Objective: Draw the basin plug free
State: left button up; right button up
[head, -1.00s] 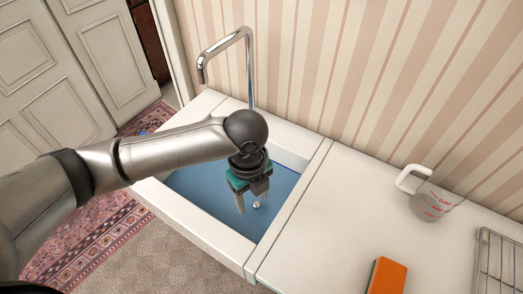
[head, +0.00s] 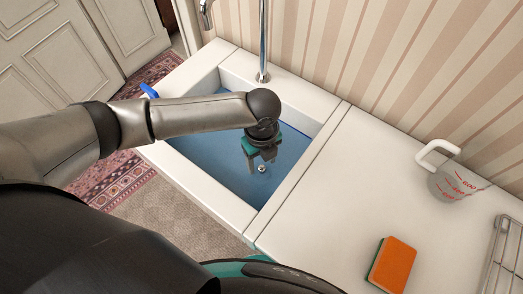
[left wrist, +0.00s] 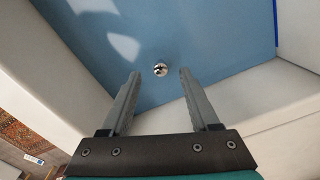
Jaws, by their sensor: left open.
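The basin (head: 205,165) is a white sink with blue inside it, set in the left part of the counter. A small shiny round knob, which looks like the plug's top (head: 262,168), shows in the blue. In the left wrist view the plug (left wrist: 160,70) lies beyond the fingertips, about midway between them. My left gripper (head: 258,165) is over the basin, pointing down. In the left wrist view its two fingers (left wrist: 158,72) are spread with nothing between them. Whatever is below the knob is hidden. My right gripper is not in view.
A chrome tap (head: 262,45) stands at the basin's back edge. To the right are an orange sponge (head: 393,265), a measuring jug (head: 452,182) and a wire rack (head: 503,255). The counter between is clear.

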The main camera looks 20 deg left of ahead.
aim_at(262, 168)
pick_arm(q)
jog(key=shift+f+b, duration=0.5)
jog(key=shift+f, duration=1.65)
grip_shut()
